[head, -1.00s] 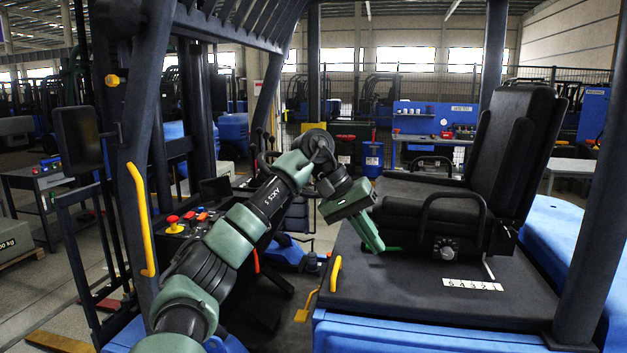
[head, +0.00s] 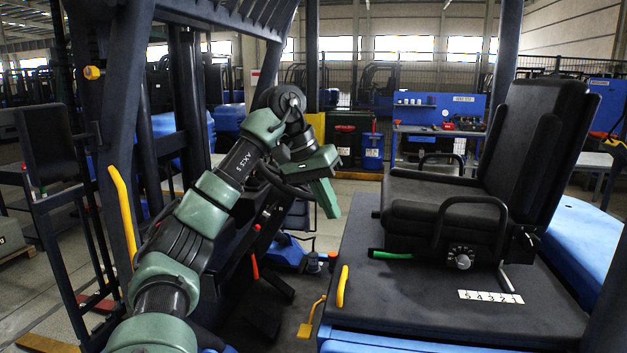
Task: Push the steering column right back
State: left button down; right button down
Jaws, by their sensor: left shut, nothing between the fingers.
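The steering column (head: 268,232) is dark and stands in front of the seat, left of the seat deck. My left arm covers much of it and of the steering wheel (head: 284,188), so its exact tilt is hard to tell. A red-orange lever (head: 255,266) shows low beside the column. My left gripper (head: 328,200) has green fingers, shut and empty, pointing down just right of the wheel. I cannot tell whether it touches the wheel. My right gripper is not in view.
The black seat (head: 450,205) stands on the dark deck (head: 430,300), with a green lever (head: 392,255) at its base. Yellow grab handles (head: 342,286) (head: 122,210) and dark cab posts border the space.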

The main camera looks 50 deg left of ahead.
aim_at(269, 229)
jog(key=i+j, duration=0.15)
jog(key=j, duration=0.2)
jog(key=i+j, duration=0.1)
jog(key=j, duration=0.25)
jog(key=i+j, duration=0.15)
jog(key=j, duration=0.2)
jog(key=i+j, duration=0.1)
jog(key=j, duration=0.25)
jog(key=i+j, duration=0.15)
jog(key=j, duration=0.15)
jog(key=i+j, duration=0.15)
jog(key=j, duration=0.2)
